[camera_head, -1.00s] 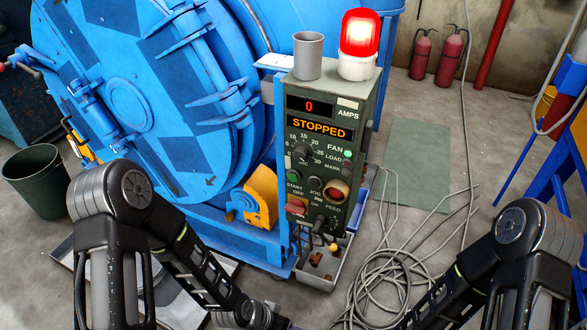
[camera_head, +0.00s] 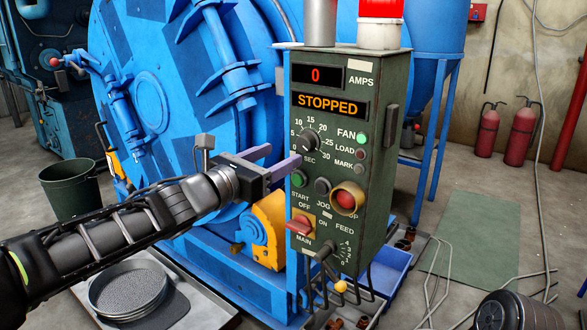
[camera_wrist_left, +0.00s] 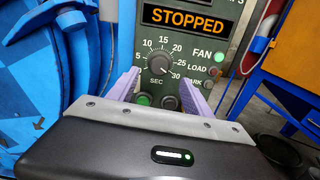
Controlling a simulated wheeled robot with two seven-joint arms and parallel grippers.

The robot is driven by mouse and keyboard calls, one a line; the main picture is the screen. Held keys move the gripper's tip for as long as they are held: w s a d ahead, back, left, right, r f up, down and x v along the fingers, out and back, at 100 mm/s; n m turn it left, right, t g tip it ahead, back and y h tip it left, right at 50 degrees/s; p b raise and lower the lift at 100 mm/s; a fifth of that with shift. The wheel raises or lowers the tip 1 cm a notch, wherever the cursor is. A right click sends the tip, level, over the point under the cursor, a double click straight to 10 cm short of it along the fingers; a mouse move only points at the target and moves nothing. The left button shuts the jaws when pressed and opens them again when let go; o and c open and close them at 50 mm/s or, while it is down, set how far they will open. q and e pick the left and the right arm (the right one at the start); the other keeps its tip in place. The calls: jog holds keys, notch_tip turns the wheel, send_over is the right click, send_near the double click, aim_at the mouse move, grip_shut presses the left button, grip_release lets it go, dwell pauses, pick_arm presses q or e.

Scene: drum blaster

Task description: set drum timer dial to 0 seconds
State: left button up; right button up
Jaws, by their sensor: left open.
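The timer dial (camera_head: 307,141) is a dark round knob on the green control panel (camera_head: 375,200), ringed by numbers from 5 to 30 with SEC below. In the left wrist view the dial (camera_wrist_left: 161,62) has a pale pointer mark that appears to point lower right, near 30. My left gripper (camera_head: 284,153) is open and empty, with its purple fingers just left of and slightly below the dial in the head view. In the left wrist view its fingers (camera_wrist_left: 158,82) spread either side below the dial, apart from it. My right gripper is out of view.
The display reads STOPPED (camera_head: 330,105). Below the dial are a green start button (camera_head: 299,178), a large red button (camera_head: 346,199) and a red main switch (camera_head: 300,226). The blue drum (camera_head: 150,90) stands close behind and left of my left gripper.

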aim_at(302, 144)
pick_arm(q)
jog(key=shift+w, duration=0.1)
jog(key=x, duration=0.7)
jog(key=shift+w+d, duration=0.25)
grip_shut()
dwell(0.7)
